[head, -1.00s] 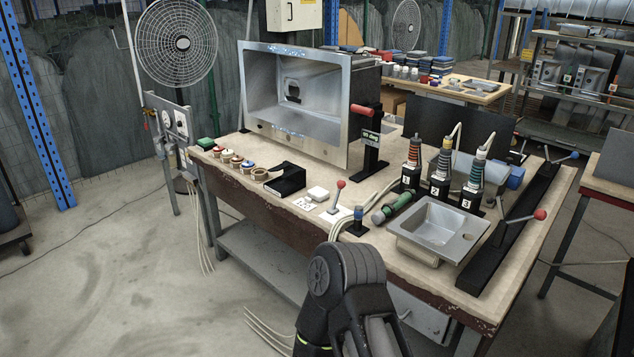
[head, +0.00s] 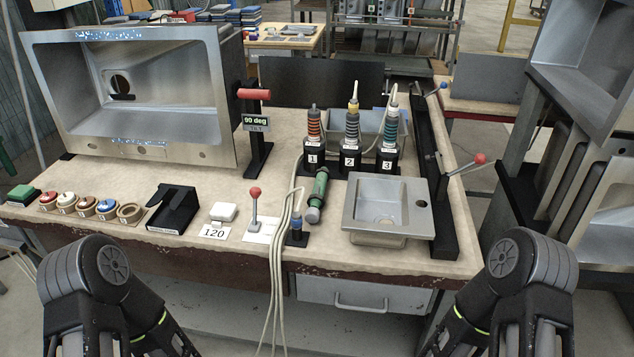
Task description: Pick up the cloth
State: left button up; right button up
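No cloth can be made out for certain. My two arms come in at the bottom left and bottom right corners, in front of the bench. Only their dark links show, and both grippers are below the picture's edge. Neither arm touches anything on the bench.
A steel rack (head: 590,170) stands right.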

aim_at(225, 211)
jog(key=i+j+z, duration=0.2)
jog(key=j+z, duration=0.15)
jog(key=i+j+z, duration=0.1)
jog(key=j+z, duration=0.2)
jog(key=j, duration=0.3)
jog(key=j+z, duration=0.35)
jog(key=j, duration=0.2)
jog(key=i, duration=0.05)
